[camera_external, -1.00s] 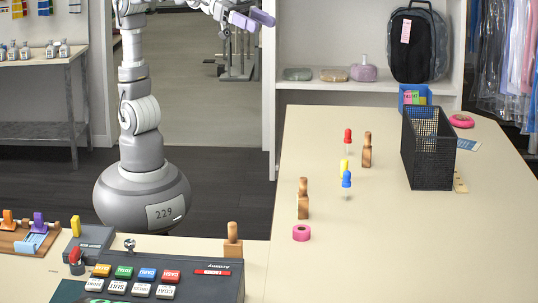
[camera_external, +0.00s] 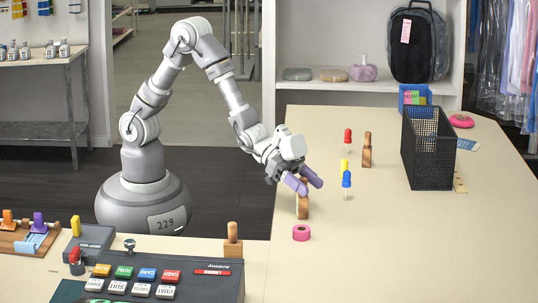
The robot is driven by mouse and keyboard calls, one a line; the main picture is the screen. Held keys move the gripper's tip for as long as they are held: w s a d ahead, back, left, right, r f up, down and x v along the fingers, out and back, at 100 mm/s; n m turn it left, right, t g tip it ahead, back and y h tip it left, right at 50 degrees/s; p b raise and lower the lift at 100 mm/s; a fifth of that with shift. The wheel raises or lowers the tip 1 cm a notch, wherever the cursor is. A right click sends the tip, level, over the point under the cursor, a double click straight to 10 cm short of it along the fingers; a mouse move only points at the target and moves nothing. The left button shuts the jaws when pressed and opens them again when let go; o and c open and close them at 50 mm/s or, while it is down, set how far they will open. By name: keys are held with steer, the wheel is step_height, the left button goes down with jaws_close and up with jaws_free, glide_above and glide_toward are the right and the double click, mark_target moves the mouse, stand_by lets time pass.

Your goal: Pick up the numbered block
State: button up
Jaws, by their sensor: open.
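No number is readable on any block. A small brown wooden block with an upright top part (camera_external: 303,208) stands at the left side of the long cream table. Two similar wooden pieces show, one farther back on the table (camera_external: 367,152) and one on the front counter (camera_external: 232,242). My gripper (camera_external: 311,188) has purple fingers, spread apart with nothing seen between them. It is at the upper part of the nearest wooden block on the long table and partly covers its top. I cannot tell whether it touches.
Red (camera_external: 348,136), yellow (camera_external: 344,165) and blue (camera_external: 347,179) topped pins stand right of my gripper. A pink tape roll (camera_external: 301,233) lies in front of the block. A black mesh basket (camera_external: 428,150) stands at the right. The table's front right is clear.

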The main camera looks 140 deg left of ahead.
steer(key=shift+w+f, duration=0.1)
steer(key=shift+w, duration=0.25)
jaws_close()
steer(key=shift+r+p, duration=0.3)
steer(key=shift+r, duration=0.3)
steer(key=r, duration=0.1)
steer(key=r+p, duration=0.1)
steer(key=r, duration=0.1)
steer(key=shift+s+p, duration=0.2)
steer(key=shift+p, duration=0.1)
steer(key=s+d+b, duration=0.4)
steer(key=s+b, duration=0.4)
steer(key=s, duration=0.7)
steer(key=shift+r, duration=0.45)
